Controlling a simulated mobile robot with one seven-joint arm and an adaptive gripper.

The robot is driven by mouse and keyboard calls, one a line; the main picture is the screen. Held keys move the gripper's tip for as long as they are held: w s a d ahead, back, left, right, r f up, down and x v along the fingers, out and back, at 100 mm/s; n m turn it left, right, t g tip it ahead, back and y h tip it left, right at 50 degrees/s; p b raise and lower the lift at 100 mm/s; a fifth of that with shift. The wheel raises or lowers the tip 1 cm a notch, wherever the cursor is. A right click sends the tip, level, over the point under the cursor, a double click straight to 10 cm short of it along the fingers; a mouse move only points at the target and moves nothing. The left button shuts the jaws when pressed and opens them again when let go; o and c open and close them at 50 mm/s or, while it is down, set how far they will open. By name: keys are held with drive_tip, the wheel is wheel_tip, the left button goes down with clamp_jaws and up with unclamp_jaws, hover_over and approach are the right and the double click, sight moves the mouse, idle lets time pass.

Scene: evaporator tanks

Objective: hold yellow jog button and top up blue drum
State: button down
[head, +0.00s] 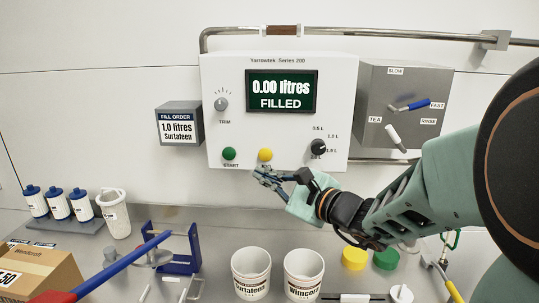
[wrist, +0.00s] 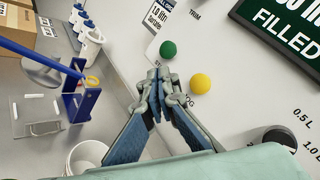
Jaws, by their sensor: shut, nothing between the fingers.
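The yellow button (head: 265,154) sits low on the front of the white control box (head: 230,80); it also shows in the wrist view (wrist: 201,83). My gripper (head: 262,176) is shut and empty, just below the yellow button in the head view. In the wrist view its fingertips (wrist: 160,80) lie left of the button; I cannot tell whether they touch the panel. The screen (head: 281,91) reads 0.00 litres FILLED. I see no drum that is plainly blue.
A green START button (head: 229,154) is left of the yellow one, a black dial (head: 318,147) right. A grey box (head: 407,100) carries levers. The fill order sign (head: 178,124) reads 1.0 litres Surtafeen. A blue stand (head: 178,262) and blue-capped bottles (head: 57,204) are at left.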

sight(260, 156)
drive_tip(key=shift+w+d+p, duration=0.1)
drive_tip(key=shift+w+p, duration=0.5)
drive_tip(key=shift+w, duration=3.15)
drive_tip(key=shift+w, duration=0.1)
drive_tip(key=shift+w+b, duration=0.3)
drive_tip(key=shift+b, duration=0.05)
drive_tip(key=shift+w, duration=0.6)
idle(3.2)
